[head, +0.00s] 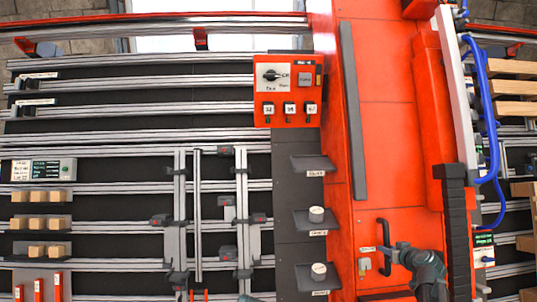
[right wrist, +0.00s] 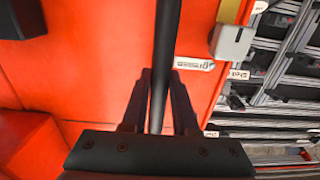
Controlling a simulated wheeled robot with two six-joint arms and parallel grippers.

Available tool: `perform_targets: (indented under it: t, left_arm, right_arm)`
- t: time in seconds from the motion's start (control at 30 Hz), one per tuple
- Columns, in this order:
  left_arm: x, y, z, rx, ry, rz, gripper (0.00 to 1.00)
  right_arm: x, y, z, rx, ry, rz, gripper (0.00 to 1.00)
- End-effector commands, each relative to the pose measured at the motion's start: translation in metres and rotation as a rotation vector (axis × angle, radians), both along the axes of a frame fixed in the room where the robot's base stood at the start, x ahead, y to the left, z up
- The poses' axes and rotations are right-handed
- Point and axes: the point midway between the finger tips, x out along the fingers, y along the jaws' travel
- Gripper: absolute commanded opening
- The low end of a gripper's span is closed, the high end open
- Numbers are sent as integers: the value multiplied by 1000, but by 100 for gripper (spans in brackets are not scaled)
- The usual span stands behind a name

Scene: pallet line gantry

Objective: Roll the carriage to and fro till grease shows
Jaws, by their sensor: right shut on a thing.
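A tall red panel (head: 390,130), which looks like the carriage body, stands right of centre in the head view. A black bar handle (head: 384,222) is fixed upright near its lower part. My right gripper (head: 388,252) is shut on this handle. In the right wrist view the black bar (right wrist: 164,45) runs between my two dark fingers (right wrist: 159,85). A small label (right wrist: 194,64) and a pale block (right wrist: 232,42) sit on the red face beside the handle. I cannot make out any grease. My left gripper is not in view.
Steel rails (head: 120,137) run across the left over dark gaps. A red control box (head: 288,91) with a knob hangs left of the panel. Grey shelves (head: 313,162), some holding small white pots, stand below it. Blue hoses (head: 484,110) and wooden slats (head: 512,88) are at the right.

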Motion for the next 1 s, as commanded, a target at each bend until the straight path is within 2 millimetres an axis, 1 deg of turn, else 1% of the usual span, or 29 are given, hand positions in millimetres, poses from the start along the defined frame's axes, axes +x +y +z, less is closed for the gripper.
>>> perform_targets:
  t: [0.03,0.63,1.0]
  left_arm:
    - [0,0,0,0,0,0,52]
    - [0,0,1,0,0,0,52]
    - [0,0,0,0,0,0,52]
  right_arm:
    - [2,-9,2,-7,-8,-16,0]
    - [2,-16,2,-6,-8,-17,0]
    - [2,-13,2,-3,-7,-13,0]
